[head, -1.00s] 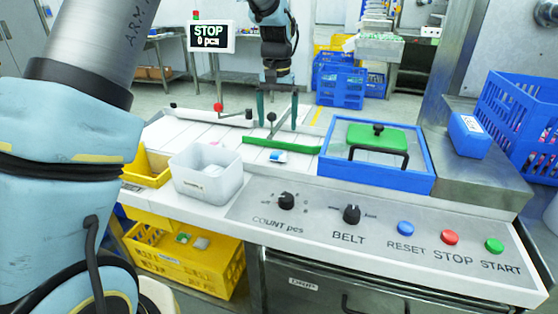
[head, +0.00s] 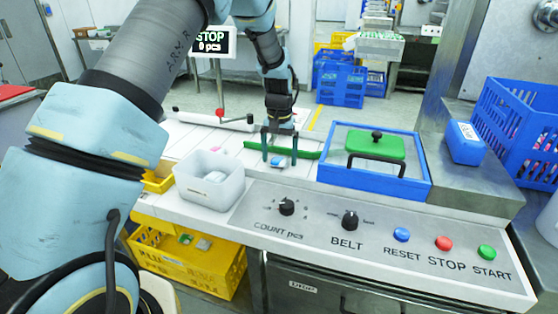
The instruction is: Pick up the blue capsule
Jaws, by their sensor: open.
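A small blue-and-white capsule (head: 278,163) lies on the white slatted belt, just in front of the green bar (head: 312,154). My gripper (head: 280,163) points down over it, with one dark green finger on each side of the capsule. The jaws are open. I cannot tell whether the fingers touch the capsule or the belt.
A white tub (head: 210,180) with contents stands left of the capsule. The control panel (head: 370,235) with knobs and buttons lies in front. A red-knobbed lever (head: 221,113) stands behind.

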